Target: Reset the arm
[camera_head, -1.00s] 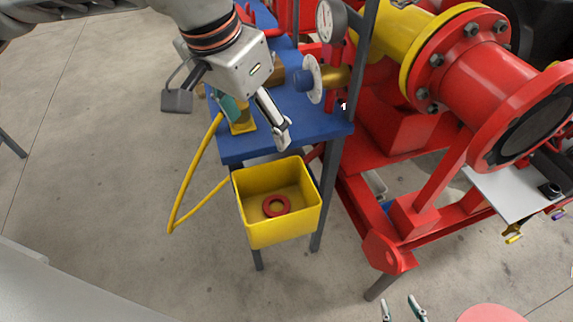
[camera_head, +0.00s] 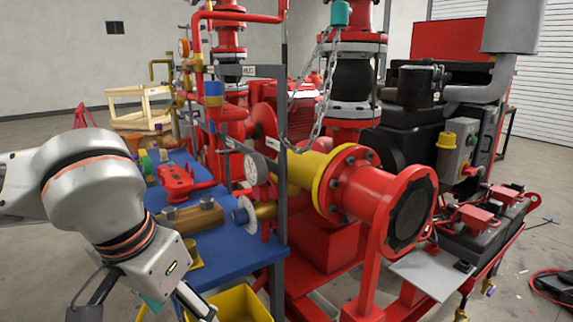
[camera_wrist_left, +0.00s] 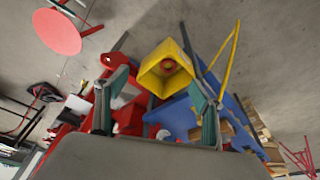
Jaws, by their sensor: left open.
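My left gripper (camera_head: 194,304) hangs at the lower left of the head view, in front of the blue table (camera_head: 238,246). In the head view its finger ends run to the bottom edge. In the left wrist view my left gripper (camera_wrist_left: 158,82) shows two spread fingers with nothing between them. A yellow bin (camera_head: 238,302) is cut off at the bottom of the head view. My right gripper is not in view.
The red pump flange (camera_head: 392,210), with a yellow ring, stands right of the table. On the table lie a brown block (camera_head: 192,217) and a red valve part (camera_head: 178,180). A gauge (camera_head: 257,168) and a post (camera_head: 283,150) stand at its right edge. Open floor lies at far left.

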